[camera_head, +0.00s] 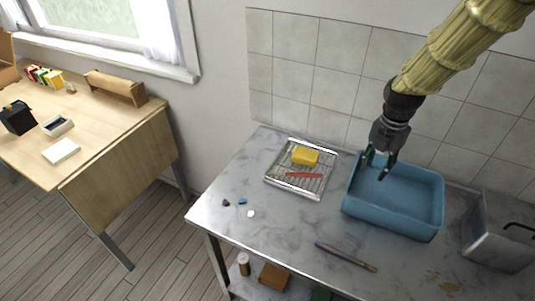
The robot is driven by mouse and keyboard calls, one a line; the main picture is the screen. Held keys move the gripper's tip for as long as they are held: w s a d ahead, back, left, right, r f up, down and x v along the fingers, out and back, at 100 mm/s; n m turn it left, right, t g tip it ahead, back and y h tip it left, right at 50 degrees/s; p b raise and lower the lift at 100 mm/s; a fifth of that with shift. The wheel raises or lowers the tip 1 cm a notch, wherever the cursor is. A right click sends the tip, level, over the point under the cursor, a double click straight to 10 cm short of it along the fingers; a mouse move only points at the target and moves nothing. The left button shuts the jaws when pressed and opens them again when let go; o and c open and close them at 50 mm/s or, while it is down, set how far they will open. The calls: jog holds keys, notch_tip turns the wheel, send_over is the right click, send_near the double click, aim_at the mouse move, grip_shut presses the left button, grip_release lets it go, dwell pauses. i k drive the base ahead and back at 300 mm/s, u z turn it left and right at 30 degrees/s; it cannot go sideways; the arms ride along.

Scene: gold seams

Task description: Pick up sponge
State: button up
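The yellow sponge (305,155) lies on a metal wire rack (270,178) on the marble-topped table, at the rack's far part. My gripper (377,172) hangs from the upper right, pointing down, to the right of the sponge and apart from it. It appears in front of or over the left part of the blue basin. Its fingers look spread with nothing between them, as far as the small view shows.
A red stick-like item (303,175) lies on the rack near the sponge. The blue basin (400,221) stands right of the rack. A long thin tool (345,256) and small pebble-like pieces (242,201) lie toward the front. A grey metal container (492,240) stands at right. A tiled wall backs the table.

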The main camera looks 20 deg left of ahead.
aim_at(301, 155)
jog(key=u, duration=1.6)
jog(key=k, duration=0.8)
jog(key=z, duration=0.85)
jog(key=i, duration=1)
jog(key=u, duration=0.05)
